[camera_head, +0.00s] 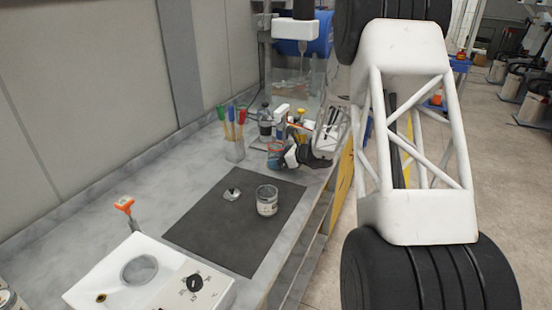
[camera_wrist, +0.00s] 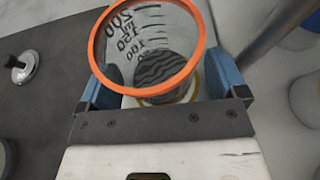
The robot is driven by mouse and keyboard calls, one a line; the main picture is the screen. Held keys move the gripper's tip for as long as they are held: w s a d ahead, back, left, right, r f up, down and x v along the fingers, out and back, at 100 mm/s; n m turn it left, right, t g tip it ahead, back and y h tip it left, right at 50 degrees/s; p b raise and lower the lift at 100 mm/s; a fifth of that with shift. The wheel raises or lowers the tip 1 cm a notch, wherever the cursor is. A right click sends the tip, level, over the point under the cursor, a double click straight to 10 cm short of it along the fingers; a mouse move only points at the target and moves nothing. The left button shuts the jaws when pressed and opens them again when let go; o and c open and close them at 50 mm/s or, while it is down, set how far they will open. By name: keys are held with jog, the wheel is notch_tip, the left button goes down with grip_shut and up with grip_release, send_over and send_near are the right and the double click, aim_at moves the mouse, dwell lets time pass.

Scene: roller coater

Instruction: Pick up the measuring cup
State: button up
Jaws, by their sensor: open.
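The measuring cup (camera_wrist: 150,50) is clear, with an orange rim and black volume marks up to 200 ml. In the wrist view it stands between the two blue fingers of my gripper (camera_wrist: 163,78), with a dark patterned patch showing through it. My gripper is open, with one finger on each side of the cup; whether either touches it I cannot tell. In the head view my gripper (camera_head: 275,153) is low over the far part of the bench, and the cup is small and mostly hidden there.
A dark mat (camera_head: 215,225) holds an open can (camera_head: 267,200) and a small metal lid (camera_head: 231,194). A holder with coloured-handled tools (camera_head: 234,150) stands left of my gripper. A white device (camera_head: 150,275) is at the near end. Bottles (camera_head: 265,122) stand behind my gripper.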

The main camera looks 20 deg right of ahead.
aim_at(283, 148)
dwell(0.4)
jog(key=c, duration=1.1)
jog(key=shift+c, duration=0.2)
jog(key=shift+r, duration=0.15)
jog(key=shift+r, duration=0.75)
notch_tip(283, 148, up, 2)
jog(key=shift+r, duration=0.1)
jog(key=s+d, duration=1.2)
jog(key=shift+s+d+f, duration=0.2)
jog(key=shift+s+d, duration=0.2)
